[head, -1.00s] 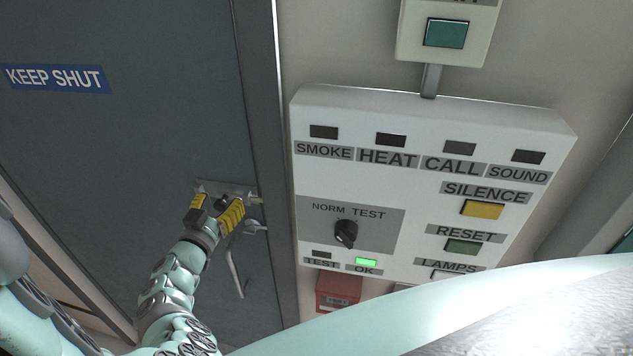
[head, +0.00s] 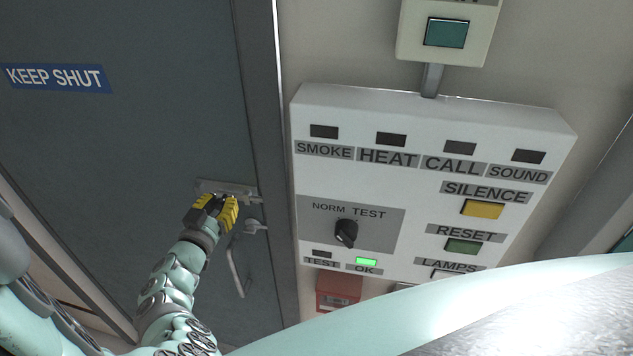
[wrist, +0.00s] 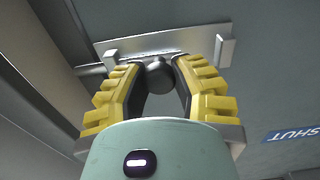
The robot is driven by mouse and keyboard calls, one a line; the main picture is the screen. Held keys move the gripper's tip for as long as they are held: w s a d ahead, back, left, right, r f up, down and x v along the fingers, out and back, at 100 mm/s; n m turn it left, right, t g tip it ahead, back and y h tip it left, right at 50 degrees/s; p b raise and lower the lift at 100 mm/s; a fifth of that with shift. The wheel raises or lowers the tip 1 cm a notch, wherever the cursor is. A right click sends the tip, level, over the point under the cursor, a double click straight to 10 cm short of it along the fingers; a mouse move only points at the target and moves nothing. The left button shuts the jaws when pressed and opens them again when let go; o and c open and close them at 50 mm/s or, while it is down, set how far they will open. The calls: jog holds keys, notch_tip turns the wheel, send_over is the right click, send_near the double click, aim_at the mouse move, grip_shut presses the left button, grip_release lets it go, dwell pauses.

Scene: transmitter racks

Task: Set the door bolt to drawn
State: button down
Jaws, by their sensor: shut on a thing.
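The door bolt is a metal plate with a sliding bar (head: 238,188) on the grey door (head: 130,130), near the door's right edge. In the wrist view the bolt plate (wrist: 165,43) lies across the top, with a dark round knob (wrist: 157,75) in front of it. My gripper (head: 218,202) is at the bolt, its yellow-and-black fingers closed around the knob. In the wrist view my gripper (wrist: 157,80) has a finger on each side of the knob. The bar's end reaches toward the frame at the left of the wrist view.
A door handle (head: 236,268) hangs just below the bolt. A white alarm panel (head: 420,200) with a rotary switch stands on the wall to the right. A red box (head: 338,291) is under the panel. A KEEP SHUT sign (head: 56,78) is on the door.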

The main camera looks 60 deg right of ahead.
jog(key=shift+w, duration=0.1)
jog(key=shift+w+a+r+p, duration=0.1)
jog(key=shift+w+a+p, duration=0.15)
jog(key=shift+w+p, duration=0.5)
jog(key=shift+w+a, duration=0.35)
jog(key=shift+w, duration=0.45)
jog(key=c, duration=0.7)
grip_release()
jog(key=shift+w+a, duration=0.1)
jog(key=shift+c, duration=0.2)
jog(key=v, duration=1.2)
